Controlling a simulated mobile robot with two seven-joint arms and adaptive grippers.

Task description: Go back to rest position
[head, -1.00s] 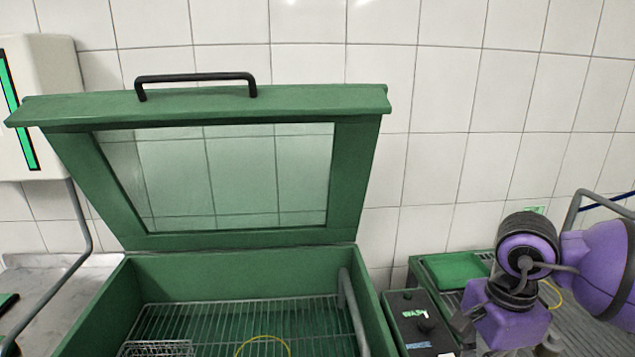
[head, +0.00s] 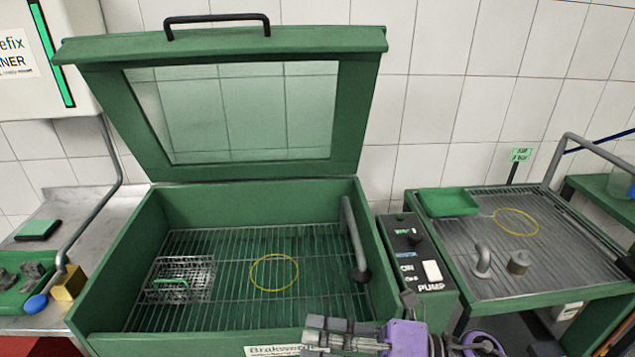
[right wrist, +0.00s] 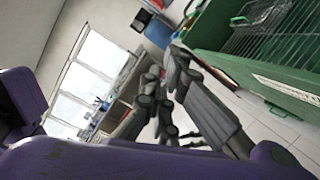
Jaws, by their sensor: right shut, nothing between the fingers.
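My right gripper (head: 318,337) is at the bottom edge of the head view, in front of the green parts washer's front wall, pointing left. It is shut and empty. In the right wrist view its dark fingers (right wrist: 170,68) come together with nothing held between them, and the floor and a window lie beyond. My left gripper is not in view.
The washer (head: 250,194) stands with its lid (head: 351,110) up. A wire basket (head: 190,270) and a yellow ring (head: 274,289) lie inside. A pump control box (head: 428,268) stands at its right, beside a drain table (head: 470,255) with a green tray (head: 447,202).

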